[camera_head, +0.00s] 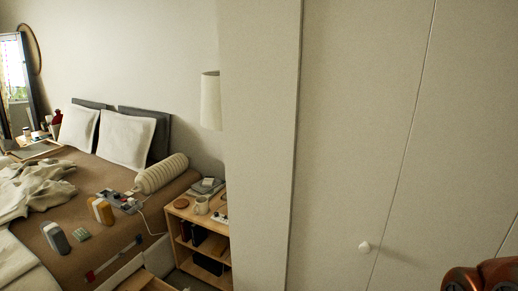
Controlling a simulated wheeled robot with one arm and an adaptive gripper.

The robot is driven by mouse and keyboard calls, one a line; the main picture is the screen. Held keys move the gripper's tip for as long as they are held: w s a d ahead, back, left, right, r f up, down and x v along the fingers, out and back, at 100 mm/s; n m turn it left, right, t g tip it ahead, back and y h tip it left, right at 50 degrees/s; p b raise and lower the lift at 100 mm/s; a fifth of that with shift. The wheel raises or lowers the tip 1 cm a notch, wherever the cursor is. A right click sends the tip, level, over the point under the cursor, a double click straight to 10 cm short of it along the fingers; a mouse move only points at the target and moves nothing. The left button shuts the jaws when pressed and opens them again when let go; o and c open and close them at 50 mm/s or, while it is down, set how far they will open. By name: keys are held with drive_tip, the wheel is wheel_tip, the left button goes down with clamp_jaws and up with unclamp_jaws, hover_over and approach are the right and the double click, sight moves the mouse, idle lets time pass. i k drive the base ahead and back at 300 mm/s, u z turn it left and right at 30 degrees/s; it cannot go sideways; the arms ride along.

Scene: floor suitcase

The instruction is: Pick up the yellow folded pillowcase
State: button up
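I cannot make out a yellow folded pillowcase for certain in the head view. A small yellow-orange and white item (102,210) lies on the brown bed cover; it is too small to tell what it is. My gripper is not in view. Only a reddish-brown, shiny part of my arm shows at the lower right corner.
The bed (100,181) holds white pillows (127,139), a ribbed bolster (161,174), a rumpled blanket (35,192) and several small items. A pale cabinet door (350,130) with a round knob (364,247) fills the right.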

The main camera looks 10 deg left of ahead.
sight(101, 212)
drive_tip(key=i, duration=0.4)
drive_tip(key=u, duration=2.15)
drive_tip(key=i, duration=2)
drive_tip(key=u, duration=0.85)
